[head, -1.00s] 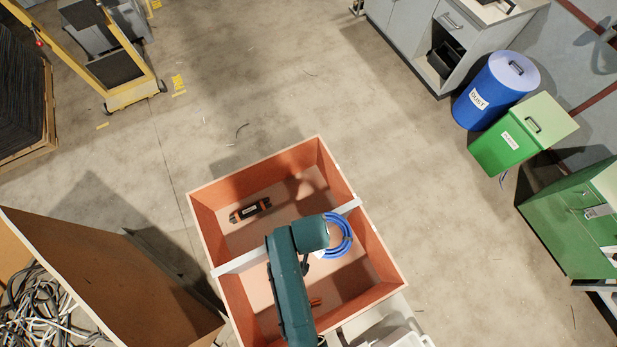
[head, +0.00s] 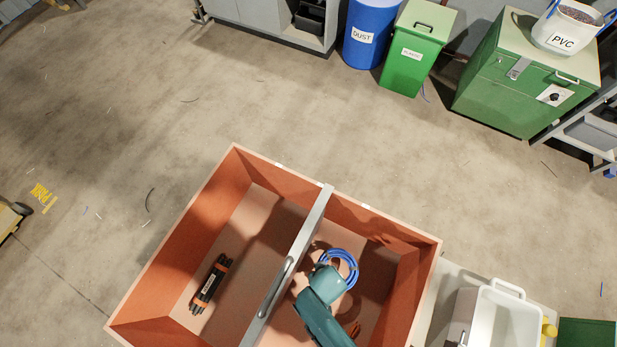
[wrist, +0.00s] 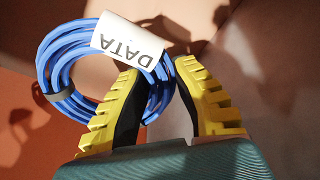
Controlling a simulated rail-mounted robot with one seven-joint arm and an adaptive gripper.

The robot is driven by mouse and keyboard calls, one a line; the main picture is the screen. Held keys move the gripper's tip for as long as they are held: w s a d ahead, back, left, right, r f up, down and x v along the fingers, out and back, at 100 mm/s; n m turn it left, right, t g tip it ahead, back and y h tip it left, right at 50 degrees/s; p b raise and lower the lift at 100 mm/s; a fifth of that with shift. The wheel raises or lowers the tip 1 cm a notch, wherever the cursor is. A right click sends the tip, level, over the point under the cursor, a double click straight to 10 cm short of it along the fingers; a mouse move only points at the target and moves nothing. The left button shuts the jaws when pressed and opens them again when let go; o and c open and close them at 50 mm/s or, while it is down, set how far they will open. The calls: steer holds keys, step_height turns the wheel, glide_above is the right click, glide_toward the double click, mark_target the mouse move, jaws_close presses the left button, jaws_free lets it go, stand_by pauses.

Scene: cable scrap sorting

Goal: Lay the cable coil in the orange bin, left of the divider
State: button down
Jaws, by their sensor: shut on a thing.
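The blue cable coil (head: 345,264) with a white DATA label (wrist: 127,40) is held between the yellow ridged fingers of my gripper (wrist: 155,72). In the head view my arm hides the gripper and part of the coil. The orange bin (head: 170,262) is split by a grey divider (head: 296,262). In the head view the coil appears over the compartment right of the divider, toward the back wall. Its height above the bin floor is hard to tell.
A black cable bundle with orange bands (head: 210,284) lies in the left compartment, with bare floor around it. A small orange-brown thing (head: 353,329) shows partly in the right compartment. A white container (head: 505,318) stands right of the bin.

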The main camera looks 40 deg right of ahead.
steer(key=f+b, duration=0.1)
steer(key=f, duration=0.2)
steer(key=f+b, duration=0.2)
steer(key=f, duration=0.1)
steer(key=f+b, duration=0.1)
steer(key=f, duration=0.3)
steer(key=shift+s+b, duration=0.35)
steer(key=shift+b, duration=0.05)
steer(key=shift+f, duration=0.2)
steer(key=c, duration=1)
jaws_free()
steer(key=shift+o, duration=0.2)
steer(key=shift+r, duration=0.1)
steer(key=r+p, duration=0.2)
steer(key=r, duration=0.2)
steer(key=s+r+p, duration=0.1)
steer(key=r, duration=0.3)
steer(key=r+p, duration=0.2)
steer(key=r, duration=0.2)
steer(key=shift+s+a+p, duration=0.15)
steer(key=shift+a+p, duration=0.15)
steer(key=shift+a, duration=0.05)
